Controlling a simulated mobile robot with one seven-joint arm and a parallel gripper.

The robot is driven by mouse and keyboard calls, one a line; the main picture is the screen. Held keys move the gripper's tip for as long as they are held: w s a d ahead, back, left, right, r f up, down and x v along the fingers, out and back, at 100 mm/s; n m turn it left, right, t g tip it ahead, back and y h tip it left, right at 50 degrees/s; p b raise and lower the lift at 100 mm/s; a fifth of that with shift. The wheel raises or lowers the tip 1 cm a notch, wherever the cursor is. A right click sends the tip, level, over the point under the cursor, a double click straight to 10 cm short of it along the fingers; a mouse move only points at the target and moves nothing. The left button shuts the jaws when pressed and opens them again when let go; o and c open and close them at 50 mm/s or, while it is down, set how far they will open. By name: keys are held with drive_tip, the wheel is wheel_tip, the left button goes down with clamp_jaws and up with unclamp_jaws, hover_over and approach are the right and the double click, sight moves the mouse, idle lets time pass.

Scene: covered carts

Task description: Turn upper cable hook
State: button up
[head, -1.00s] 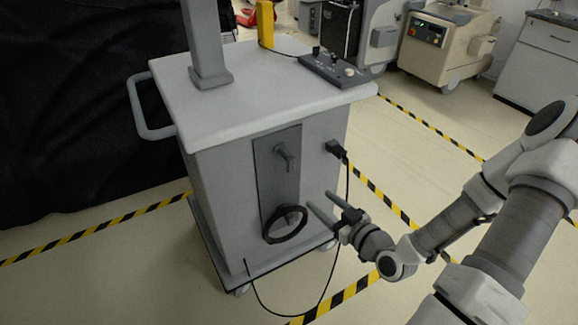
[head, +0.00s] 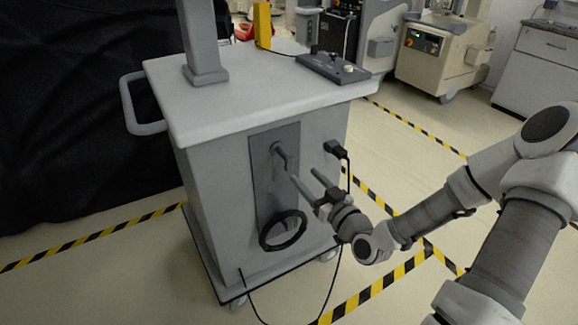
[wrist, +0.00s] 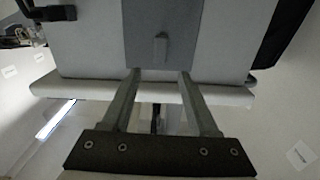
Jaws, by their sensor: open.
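The upper cable hook (head: 281,153) is a grey peg near the top of the dark grey panel (head: 262,195) on the cart's front. It also shows in the wrist view (wrist: 161,48), ahead of the space between my fingers. My gripper (head: 304,177) is open and empty, its fingertips just below and to the right of the upper hook in the head view. The fingers also show in the wrist view (wrist: 160,72), apart from each other. A black cable coil (head: 283,246) hangs low on the panel; what holds it is mostly hidden.
The grey cart (head: 215,190) has a white top (head: 250,95) with a control box (head: 332,68) and a post (head: 203,45). A black plug (head: 336,149) with a hanging cable sits right of the panel. Open floor lies right of the cart.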

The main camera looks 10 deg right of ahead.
sight(291, 161)
drive_tip(key=b+x, duration=0.1)
drive_tip(key=x, duration=0.8)
drive_tip(key=shift+w, duration=0.2)
clamp_jaws()
